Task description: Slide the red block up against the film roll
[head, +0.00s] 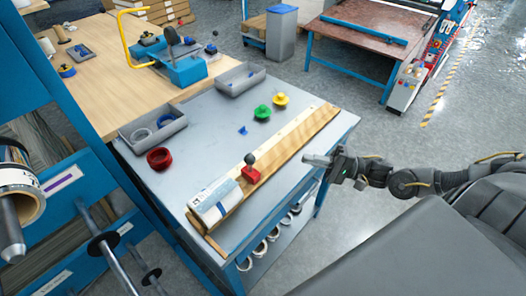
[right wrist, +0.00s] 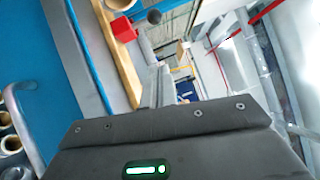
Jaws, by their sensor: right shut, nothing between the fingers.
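The red block (head: 251,175) with a dark ball knob (head: 249,158) sits on a long wooden rail (head: 300,141) on the grey bench. The white film roll (head: 213,203) lies at the rail's near-left end, just left of the block. I cannot tell whether block and roll touch. The right wrist view also shows the red block (right wrist: 122,29) at the top, with the roll's pale end (right wrist: 121,4) close by. My right gripper (head: 305,158) is shut and empty, right of the block and apart from it, out past the rail. My left gripper does not show.
A green knob (head: 262,113) and a yellow knob (head: 281,100) stand behind the rail. Grey trays (head: 153,133) and a red ring (head: 159,159) lie farther back. Several rolls sit on the shelf below. Open floor lies right of the bench.

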